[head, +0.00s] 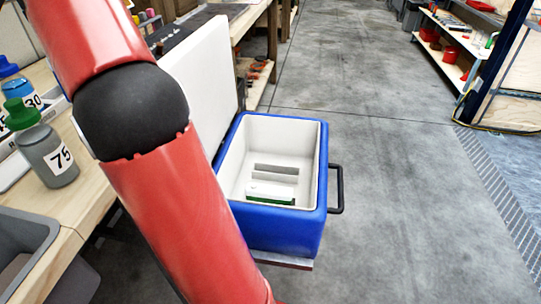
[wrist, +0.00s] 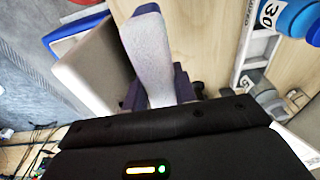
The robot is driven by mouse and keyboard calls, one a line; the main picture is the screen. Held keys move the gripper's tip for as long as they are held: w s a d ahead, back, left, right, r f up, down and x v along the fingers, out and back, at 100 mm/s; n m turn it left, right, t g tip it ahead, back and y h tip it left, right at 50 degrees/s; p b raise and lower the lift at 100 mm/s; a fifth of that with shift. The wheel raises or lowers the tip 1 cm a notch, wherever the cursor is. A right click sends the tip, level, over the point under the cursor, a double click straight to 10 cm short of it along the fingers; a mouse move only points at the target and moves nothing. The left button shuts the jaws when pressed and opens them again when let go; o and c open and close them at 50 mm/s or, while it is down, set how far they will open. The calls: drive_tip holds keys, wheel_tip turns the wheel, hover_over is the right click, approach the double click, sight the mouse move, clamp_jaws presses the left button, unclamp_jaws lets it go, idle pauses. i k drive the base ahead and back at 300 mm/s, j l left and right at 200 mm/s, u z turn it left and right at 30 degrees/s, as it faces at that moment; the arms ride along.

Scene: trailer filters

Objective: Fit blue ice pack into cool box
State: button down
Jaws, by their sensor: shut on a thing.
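The cool box (head: 322,190) stands open in the head view, a blue shell with a white liner and a black handle on its right. Its white lid (head: 205,75) is raised on the left. In the wrist view, my gripper (wrist: 158,92) is shut on a pale, frosty, slightly bluish block, which I take for the ice pack (wrist: 150,45). The pack sticks out beyond the dark fingers. My gripper and the pack do not show in the head view. The blue and white shape at the wrist view's left looks like part of the cool box (wrist: 72,38).
Inside the cool box are grey upright slats (head: 275,170) and a white piece with a green edge (head: 268,197). A wooden bench (head: 85,205) on the left holds a bottle marked 75 (head: 60,160) and a blue-capped bottle (head: 18,85). The floor (head: 400,200) right of the box is clear.

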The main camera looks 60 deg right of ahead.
sight(292, 151)
drive_tip(key=k+j, duration=0.3)
drive_tip(key=k, duration=0.2)
drive_tip(key=k+l, duration=0.4)
